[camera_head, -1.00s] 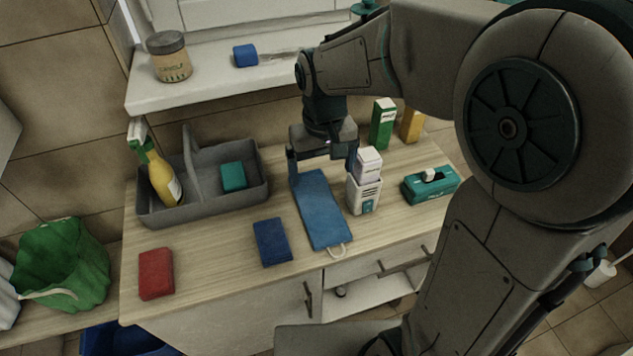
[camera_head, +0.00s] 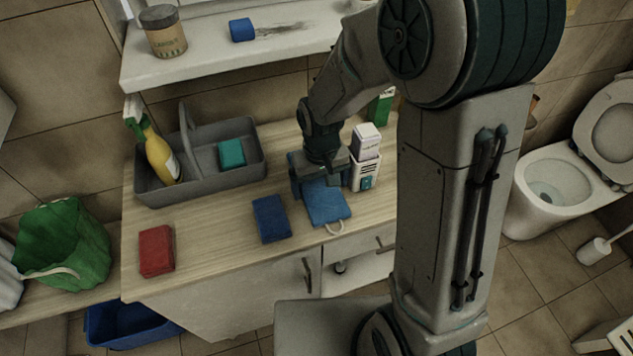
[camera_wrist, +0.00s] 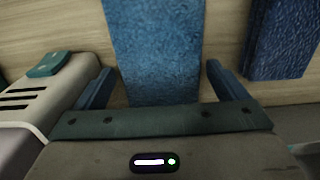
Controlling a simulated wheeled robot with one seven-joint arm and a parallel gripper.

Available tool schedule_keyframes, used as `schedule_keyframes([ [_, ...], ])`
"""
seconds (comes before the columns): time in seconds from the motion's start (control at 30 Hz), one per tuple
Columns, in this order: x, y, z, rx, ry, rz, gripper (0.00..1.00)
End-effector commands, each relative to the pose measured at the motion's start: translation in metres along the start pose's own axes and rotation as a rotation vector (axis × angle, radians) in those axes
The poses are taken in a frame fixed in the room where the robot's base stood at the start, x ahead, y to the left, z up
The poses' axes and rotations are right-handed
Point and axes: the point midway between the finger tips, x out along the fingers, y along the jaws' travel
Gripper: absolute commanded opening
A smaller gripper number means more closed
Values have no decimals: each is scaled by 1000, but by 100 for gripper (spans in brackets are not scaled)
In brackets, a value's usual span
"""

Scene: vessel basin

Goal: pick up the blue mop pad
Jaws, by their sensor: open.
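The blue mop pad (camera_head: 328,208) is a long flat cloth with a pale loop at its front end. It lies on the wooden counter, and my arm hides its back part in the head view. My gripper (camera_head: 321,187) is low over the pad, pointing down. In the wrist view the textured pad (camera_wrist: 152,45) runs between the two blue fingers of my gripper (camera_wrist: 162,84). The fingers are apart, one on each side of the pad, with gaps to it. I cannot tell whether the fingertips touch the counter.
A dark blue sponge (camera_head: 271,219) lies left of the pad, and a white dispenser box (camera_head: 366,172) stands close on its right. A grey caddy (camera_head: 205,181) with a yellow bottle (camera_head: 161,157) is behind left. A red sponge (camera_head: 156,251) lies front left, with bare counter between.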

Motion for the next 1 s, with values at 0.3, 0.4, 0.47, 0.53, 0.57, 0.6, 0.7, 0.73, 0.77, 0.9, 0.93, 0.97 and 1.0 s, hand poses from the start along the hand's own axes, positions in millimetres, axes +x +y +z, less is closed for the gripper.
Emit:
schedule_keyframes([
  [0.3, 5, 0, 0, 0, 1, 0, 90],
  [0.4, 5, 0, 0, 0, 1, 0, 62],
  [0.47, 5, 0, 0, 0, 1, 0, 59],
  [0.53, 5, 0, 0, 0, 1, 0, 59],
  [0.57, 5, 0, 0, 0, 1, 0, 59],
  [0.6, 5, 0, 0, 0, 1, 0, 59],
  [0.7, 4, 0, 0, 0, 1, 0, 59],
  [0.73, 4, 0, 0, 0, 1, 0, 59],
  [0.77, 3, 0, 0, 0, 2, 0, 59],
  [0.9, -5, 0, -1, 1, 3, 0, 59],
  [0.93, -8, 0, -1, 1, 4, 0, 59],
  [0.97, -12, 0, -1, 1, 5, 0, 59],
  [1.0, -17, 0, -1, 1, 4, 0, 59],
])
